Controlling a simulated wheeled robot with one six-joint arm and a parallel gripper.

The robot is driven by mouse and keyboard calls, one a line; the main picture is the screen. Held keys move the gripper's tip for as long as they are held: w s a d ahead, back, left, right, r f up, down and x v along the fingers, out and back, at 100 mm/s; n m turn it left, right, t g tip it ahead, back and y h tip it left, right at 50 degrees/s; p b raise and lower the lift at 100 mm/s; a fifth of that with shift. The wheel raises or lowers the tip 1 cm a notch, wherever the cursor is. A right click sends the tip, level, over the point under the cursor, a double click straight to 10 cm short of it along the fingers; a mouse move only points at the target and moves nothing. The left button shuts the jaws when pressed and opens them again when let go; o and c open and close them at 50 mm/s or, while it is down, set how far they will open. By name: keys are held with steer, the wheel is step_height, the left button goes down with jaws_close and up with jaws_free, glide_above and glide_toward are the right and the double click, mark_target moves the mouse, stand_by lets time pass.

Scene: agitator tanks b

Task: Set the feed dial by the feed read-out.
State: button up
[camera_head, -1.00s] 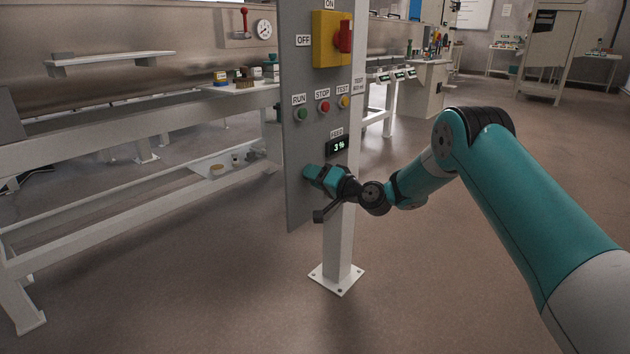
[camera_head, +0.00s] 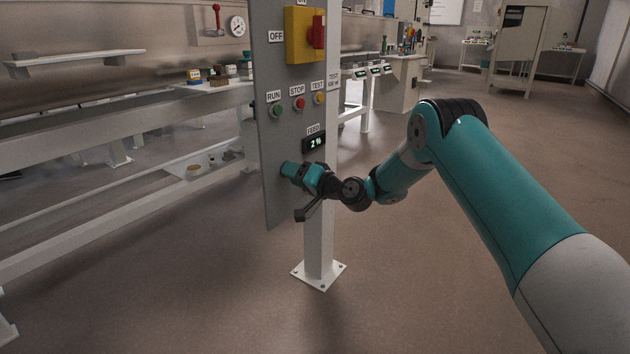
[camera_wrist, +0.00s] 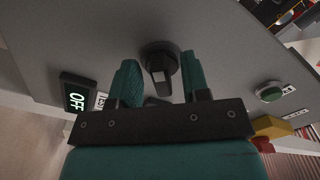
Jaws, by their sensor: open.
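The feed read-out (camera_head: 314,143) on the grey panel (camera_head: 268,150) is lit and shows "2 %", under a FEED label. My gripper (camera_head: 290,171) is at the panel just below it and hides the feed dial in the head view. In the wrist view, a black dial (camera_wrist: 160,64) with a raised pointer lies between my gripper's (camera_wrist: 159,66) two teal fingers. The fingers stand open, with a visible gap on each side of the dial.
Above the read-out are the green RUN (camera_head: 277,111), red STOP (camera_head: 299,103) and yellow TEST (camera_head: 319,97) buttons. A yellow switch box with a red handle (camera_head: 318,32) is higher up. The panel's post (camera_head: 319,245) stands on open floor; a bench frame (camera_head: 110,210) is at left.

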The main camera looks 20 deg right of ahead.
steer(key=b+v, duration=0.4)
steer(key=v, duration=1.2)
steer(key=shift+s+d, duration=0.25)
steer(key=shift+s, duration=0.1)
steer(key=shift+r, duration=0.1)
